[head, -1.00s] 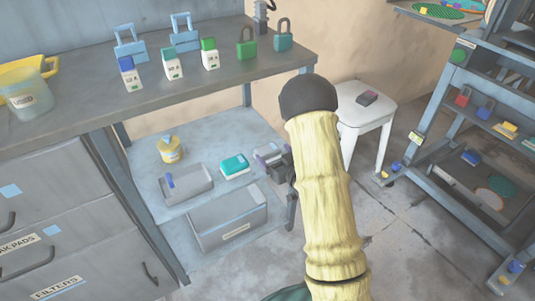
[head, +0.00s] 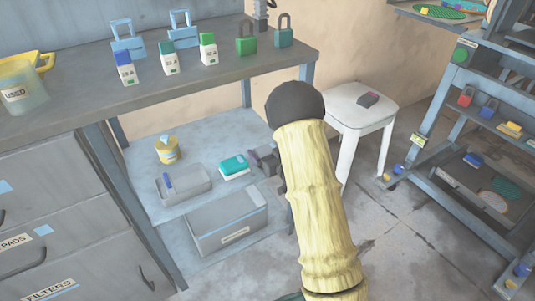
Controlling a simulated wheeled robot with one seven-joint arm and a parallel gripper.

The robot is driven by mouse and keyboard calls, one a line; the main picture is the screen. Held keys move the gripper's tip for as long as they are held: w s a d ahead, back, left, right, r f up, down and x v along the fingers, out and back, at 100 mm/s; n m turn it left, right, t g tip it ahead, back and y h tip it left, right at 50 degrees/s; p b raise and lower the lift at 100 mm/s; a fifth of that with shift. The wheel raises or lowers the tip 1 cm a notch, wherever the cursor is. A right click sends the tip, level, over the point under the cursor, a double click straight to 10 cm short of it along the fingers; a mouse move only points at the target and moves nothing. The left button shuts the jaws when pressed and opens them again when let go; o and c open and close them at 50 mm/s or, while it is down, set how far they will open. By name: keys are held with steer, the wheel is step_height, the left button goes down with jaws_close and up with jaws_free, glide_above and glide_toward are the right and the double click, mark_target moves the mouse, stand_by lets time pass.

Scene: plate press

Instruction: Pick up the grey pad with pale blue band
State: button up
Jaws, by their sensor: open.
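I cannot clearly make out a grey pad with a pale blue band. My gripper (head: 262,158) shows small and dark at the left of my arm, over the right part of the lower shelf (head: 215,140). It is open, and nothing shows held in it. In the earlier view a greyish item with a purplish patch showed at this spot; now my gripper and arm cover most of that place. A teal and white pad (head: 234,166) lies just left of my gripper, apart from it.
A white stool (head: 350,116) holds a dark block (head: 368,99).

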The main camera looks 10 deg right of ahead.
mark_target(268, 149)
steer(key=shift+a, duration=0.1)
steer(key=c, duration=0.7)
steer(key=shift+c, duration=0.2)
steer(key=shift+r+p, duration=0.45)
steer(key=shift+r, duration=0.15)
step_height(268, 149, up, 3)
steer(key=shift+s+f+p, duration=0.1)
steer(key=shift+p, duration=1)
steer(key=f+p+v, duration=0.2)
steer(key=p+v, duration=0.7)
steer(key=v, duration=0.8)
steer(key=shift+s+d+f, duration=0.25)
steer(key=shift+s+f, duration=0.2)
steer(key=shift+f, duration=0.15)
